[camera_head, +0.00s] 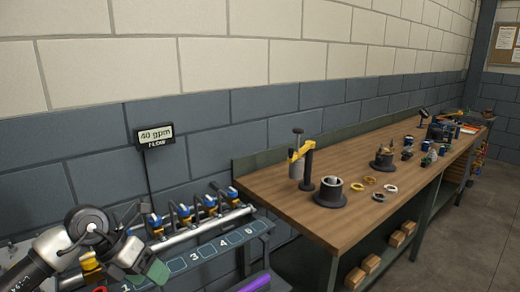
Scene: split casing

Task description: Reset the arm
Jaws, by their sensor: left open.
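My left arm (50,252) reaches in from the lower left, with my left gripper (148,268) at its end. The gripper is open, with dark green finger pads, and I see nothing between them. It is in front of the left part of a numbered rack (218,248), low in the picture. I cannot tell whether it touches the rack. My right gripper is not in view.
Several blue-handled valves (183,212) line the rack under a "40 gpm" flow sign (155,135). A wooden workbench (330,219) to the right carries a yellow-armed press (298,157), a dark flanged cylinder (330,191) and loose rings (370,180). Floor (455,250) is clear at right.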

